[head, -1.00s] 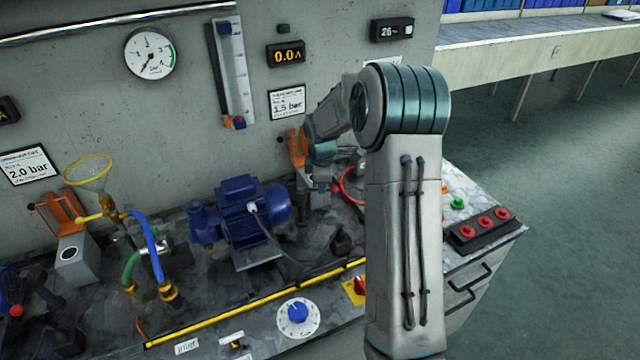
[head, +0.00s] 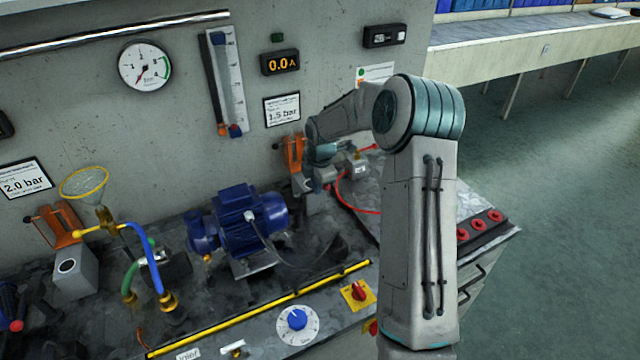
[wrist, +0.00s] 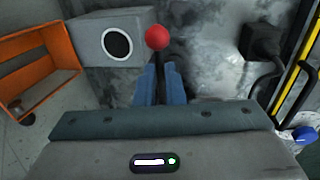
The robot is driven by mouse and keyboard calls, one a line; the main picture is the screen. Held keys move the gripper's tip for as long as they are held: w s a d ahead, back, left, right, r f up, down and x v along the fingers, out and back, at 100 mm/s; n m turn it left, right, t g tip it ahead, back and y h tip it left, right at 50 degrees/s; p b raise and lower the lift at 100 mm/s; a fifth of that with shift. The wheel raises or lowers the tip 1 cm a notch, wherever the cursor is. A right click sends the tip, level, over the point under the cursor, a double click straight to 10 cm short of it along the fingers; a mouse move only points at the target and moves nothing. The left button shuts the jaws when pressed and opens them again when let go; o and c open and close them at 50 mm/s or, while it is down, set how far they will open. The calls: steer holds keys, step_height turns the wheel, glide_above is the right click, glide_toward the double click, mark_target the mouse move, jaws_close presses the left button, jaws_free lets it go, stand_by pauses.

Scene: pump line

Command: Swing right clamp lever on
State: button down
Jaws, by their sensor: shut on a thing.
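The right clamp lever shows in the wrist view as a dark rod with a red ball knob (wrist: 157,38). My gripper (wrist: 158,78) is shut on the rod just below the knob, with a blue finger on each side. In the head view my gripper (head: 318,184) is low at the back wall, in front of the right orange bracket (head: 292,154). The lever itself cannot be made out there; my wrist and arm cover much of that spot.
A grey block with a round opening (wrist: 117,43) stands beside the lever, next to the orange bracket. The blue pump motor (head: 240,215) is left of my gripper. A red hose (head: 350,203) curves close on its right. A yellow rail (head: 260,308) runs along the bench front.

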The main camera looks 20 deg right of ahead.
steer(key=shift+w+r, duration=0.1)
steer(key=c, duration=1.5)
jaws_free()
steer(key=s+r, duration=0.1)
steer(key=r, duration=0.3)
steer(key=r+b, duration=0.1)
steer(key=r, duration=0.4)
steer(key=s+r, duration=0.1)
steer(key=r, duration=0.3)
steer(key=shift+s+d+r, duration=0.25)
steer(key=shift+s, duration=0.1)
